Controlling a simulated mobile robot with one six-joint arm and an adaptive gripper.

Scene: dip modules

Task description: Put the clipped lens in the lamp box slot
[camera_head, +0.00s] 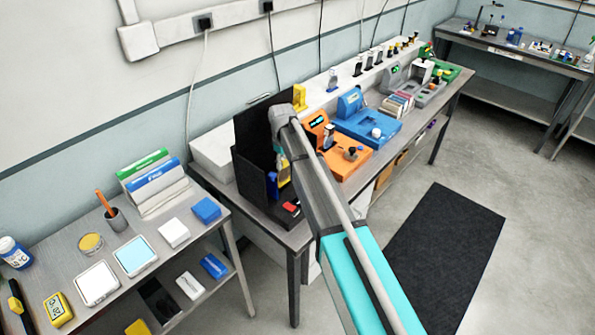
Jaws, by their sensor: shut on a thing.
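My arm reaches from the bottom right to an open black box (246,160) on the long workbench, likely the lamp box. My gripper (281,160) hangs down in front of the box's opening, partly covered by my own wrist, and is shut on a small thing. That thing is likely the clipped lens, but it is too small and covered to make out. Small blue and yellow parts (284,178) show low in the box, just under the gripper. The slot cannot be made out.
A black base with a red part (291,208) sits at the bench's front edge. Orange (350,158) and blue (378,124) modules stand to the right. A side table (95,262) at left holds trays, binders and a pen cup. A dark mat (445,255) lies on the open floor.

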